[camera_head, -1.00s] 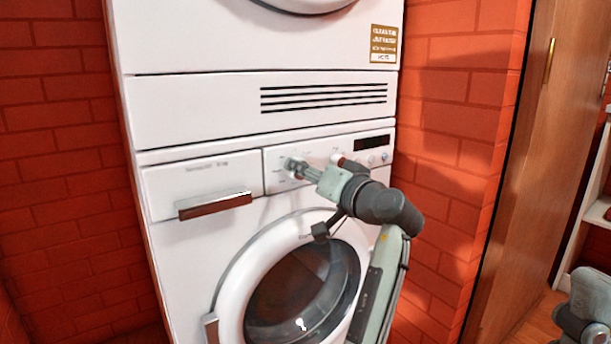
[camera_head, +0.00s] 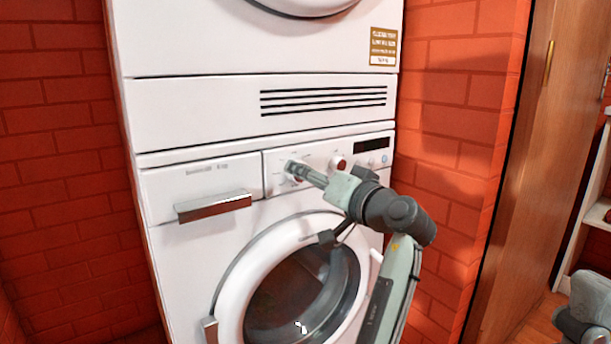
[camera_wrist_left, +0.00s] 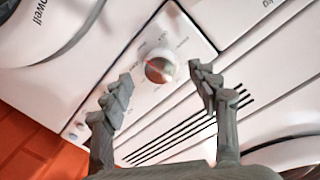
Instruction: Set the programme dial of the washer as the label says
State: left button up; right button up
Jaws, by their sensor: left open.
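The white washer (camera_head: 185,250) is the lower machine of a stack. I cannot tell the dial's exact setting. A brown label (camera_head: 383,45) with a white strip is on the upper machine; its text is too small to read. My right gripper is not seen.
The drawer handle (camera_head: 213,206) sticks out left of my gripper. The round door (camera_head: 300,285) lies below my arm. A red brick wall (camera_head: 445,150) and a wooden cupboard door (camera_head: 515,200) stand to the right.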

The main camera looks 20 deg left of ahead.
pick_arm(q)
jog(key=v, duration=1)
